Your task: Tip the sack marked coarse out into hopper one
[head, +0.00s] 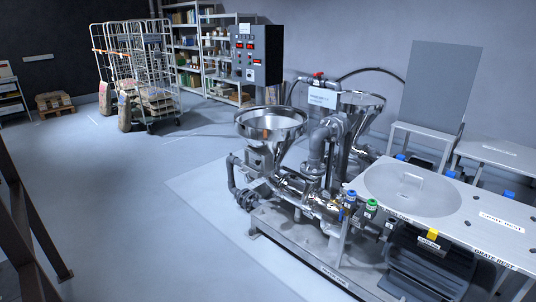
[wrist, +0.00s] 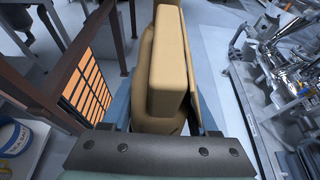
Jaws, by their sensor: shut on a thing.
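In the wrist view my gripper (wrist: 163,112) is shut on a tan sack (wrist: 168,60), which stands out ahead of the jaws with its narrow side toward the camera. No marking on the sack can be read. My gripper and this sack do not show in the head view. Two steel hoppers show in the head view: a nearer open-topped one (head: 271,123) and a farther one (head: 361,100), partly behind pipes. A white sign (head: 322,97) hangs between them, too small to read, so I cannot tell which hopper is one.
A wire cage trolley (head: 150,75) with sacks stands at the back left. A control box (head: 256,54) is behind the hoppers. Brown steelwork (wrist: 65,75) is close on the left. The floor left of the hoppers is clear.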

